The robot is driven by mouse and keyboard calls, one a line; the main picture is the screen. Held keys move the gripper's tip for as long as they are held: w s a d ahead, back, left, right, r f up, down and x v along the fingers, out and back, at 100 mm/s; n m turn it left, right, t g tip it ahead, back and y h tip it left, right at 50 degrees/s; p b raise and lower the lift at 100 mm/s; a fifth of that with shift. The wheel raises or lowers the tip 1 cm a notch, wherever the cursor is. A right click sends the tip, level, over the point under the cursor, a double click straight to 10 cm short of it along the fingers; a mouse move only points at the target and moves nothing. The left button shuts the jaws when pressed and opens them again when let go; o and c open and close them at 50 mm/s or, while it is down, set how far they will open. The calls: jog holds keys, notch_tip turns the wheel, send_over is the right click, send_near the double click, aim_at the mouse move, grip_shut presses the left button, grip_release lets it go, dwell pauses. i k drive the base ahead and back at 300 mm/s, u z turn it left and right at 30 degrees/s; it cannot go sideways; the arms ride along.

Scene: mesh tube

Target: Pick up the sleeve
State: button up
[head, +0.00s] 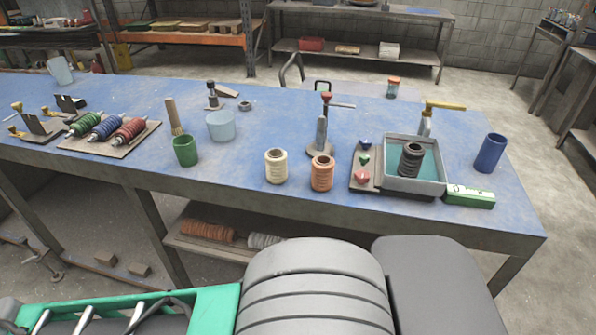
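No thing here is plainly marked as the sleeve, and I cannot tell for sure which one it is. A black ribbed, tube-like piece (410,160) stands upright in a grey tray (416,188) with a teal inside, at the right of the blue bench. A plain blue cylinder (490,153) stands upright near the bench's right end. A green cylinder (185,151) stands left of the middle. My gripper is not in view.
The blue bench (240,178) also holds cream (276,166) and orange (322,172) spools, a pale blue cup (221,126), a rack of coloured coils (109,137) and a green box (469,196). A post (321,135) stands behind the spools.

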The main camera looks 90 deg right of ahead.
aim_at(412, 154)
jog(key=z, duration=3.4)
